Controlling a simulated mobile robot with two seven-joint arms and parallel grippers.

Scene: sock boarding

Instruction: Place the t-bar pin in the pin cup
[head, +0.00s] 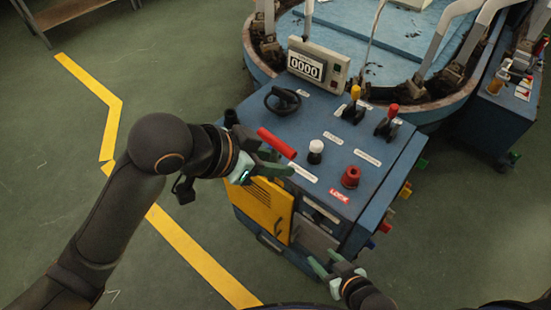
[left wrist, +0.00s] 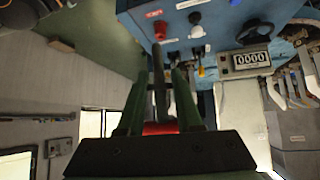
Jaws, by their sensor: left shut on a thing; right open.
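The t-bar pin (head: 277,143) shows as a red bar handle at my left gripper (head: 266,165), above the left part of the blue console. My left gripper is shut on the pin. In the left wrist view its grey shaft (left wrist: 159,90) points away between the green fingers, with the red handle (left wrist: 160,128) near the palm. A small dark cup (head: 231,117) at the console's left edge looks like the pin cup; its inside is not visible. My right gripper (head: 327,263) is open and empty, low in front of the console.
The console (head: 325,115) carries a black handwheel (head: 283,99), a white knob (head: 316,148), two levers, a red knob (head: 350,177) by a LOCK label, and a counter box (head: 318,67). A yellow door (head: 265,209) is on its front.

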